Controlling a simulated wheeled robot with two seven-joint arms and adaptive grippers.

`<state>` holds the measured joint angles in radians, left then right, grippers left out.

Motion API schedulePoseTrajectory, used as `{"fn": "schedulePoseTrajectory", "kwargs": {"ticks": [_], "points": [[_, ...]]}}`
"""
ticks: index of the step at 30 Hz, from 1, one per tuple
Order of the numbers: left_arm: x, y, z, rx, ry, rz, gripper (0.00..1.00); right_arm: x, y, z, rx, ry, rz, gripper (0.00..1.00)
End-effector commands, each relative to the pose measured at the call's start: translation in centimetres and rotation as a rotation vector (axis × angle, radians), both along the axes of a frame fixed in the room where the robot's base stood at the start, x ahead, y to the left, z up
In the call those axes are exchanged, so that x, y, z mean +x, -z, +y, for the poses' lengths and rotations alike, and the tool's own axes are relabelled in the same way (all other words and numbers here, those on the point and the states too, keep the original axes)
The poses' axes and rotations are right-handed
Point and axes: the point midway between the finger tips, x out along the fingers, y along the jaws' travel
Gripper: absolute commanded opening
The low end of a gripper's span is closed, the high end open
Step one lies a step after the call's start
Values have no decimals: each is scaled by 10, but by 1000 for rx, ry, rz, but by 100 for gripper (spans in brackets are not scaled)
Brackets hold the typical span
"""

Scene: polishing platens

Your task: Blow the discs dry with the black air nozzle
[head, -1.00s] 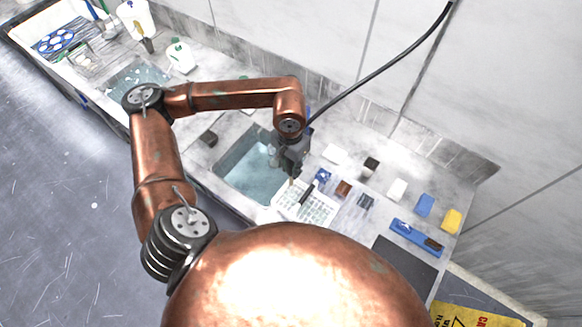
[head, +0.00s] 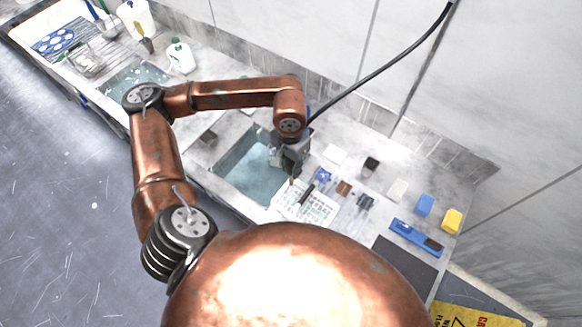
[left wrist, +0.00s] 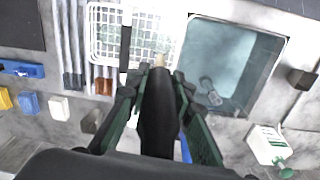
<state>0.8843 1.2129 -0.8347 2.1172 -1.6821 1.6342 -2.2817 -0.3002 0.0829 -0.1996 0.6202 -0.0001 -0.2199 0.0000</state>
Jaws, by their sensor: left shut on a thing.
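My left gripper (head: 292,166) reaches over the bench between the sink and the white rack. In the left wrist view its green-lined fingers (left wrist: 161,78) are shut on the black air nozzle (left wrist: 159,115). The nozzle's pale brass tip (left wrist: 160,61) points toward the edge of the white wire rack (left wrist: 105,60). The rack (head: 318,221) also shows in the head view, right of the sink. A black bar (left wrist: 125,45) lies across it. I cannot make out separate discs in the rack. My right gripper is not in view.
The water-filled sink (head: 250,180) is just left of the rack. A black hose (head: 385,68) runs down to my left gripper. Blue (head: 424,205) and yellow (head: 452,221) blocks and a blue holder (head: 413,237) lie right. A white bottle (head: 181,57) stands behind.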

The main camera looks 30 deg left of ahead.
Motion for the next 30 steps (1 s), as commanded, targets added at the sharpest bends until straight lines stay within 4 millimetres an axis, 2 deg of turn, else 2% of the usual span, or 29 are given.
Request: {"fn": "schedulePoseTrajectory", "kwargs": {"ticks": [15,30], "points": [[0,-46,0,1,0,-1,0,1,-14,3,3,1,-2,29],[0,-47,0,0,0,-1,0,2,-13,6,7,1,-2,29]]}}
